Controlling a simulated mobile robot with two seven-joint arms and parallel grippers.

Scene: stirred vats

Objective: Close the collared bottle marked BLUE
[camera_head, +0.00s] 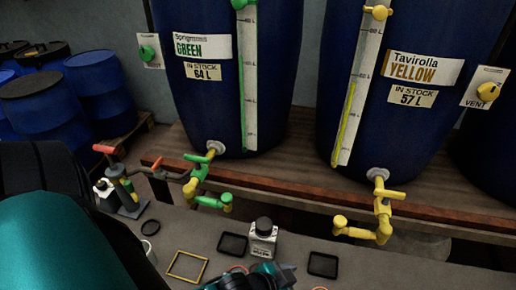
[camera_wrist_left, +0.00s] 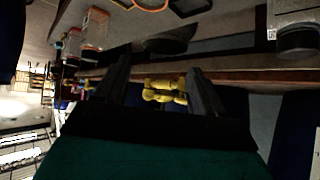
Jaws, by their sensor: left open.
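A white square bottle (camera_head: 263,243) with a black top and a small label stands on the grey bench, between two black square trays. Its label is too small to read, so I cannot tell whether it says BLUE. A pale bottle with a dark cap (camera_wrist_left: 298,40) shows upside down at the right of the left wrist view. Another small white bottle (camera_head: 103,188) with a dark top stands at the left. My left gripper (camera_head: 282,272) is at the bottom of the head view, just in front of the middle bottle. Its two fingers (camera_wrist_left: 158,88) are apart with nothing between them. My right gripper is not visible.
A red-handled stand (camera_head: 128,198) is at left. Green (camera_head: 200,180) and yellow (camera_head: 382,205) taps jut from the vats above the bench.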

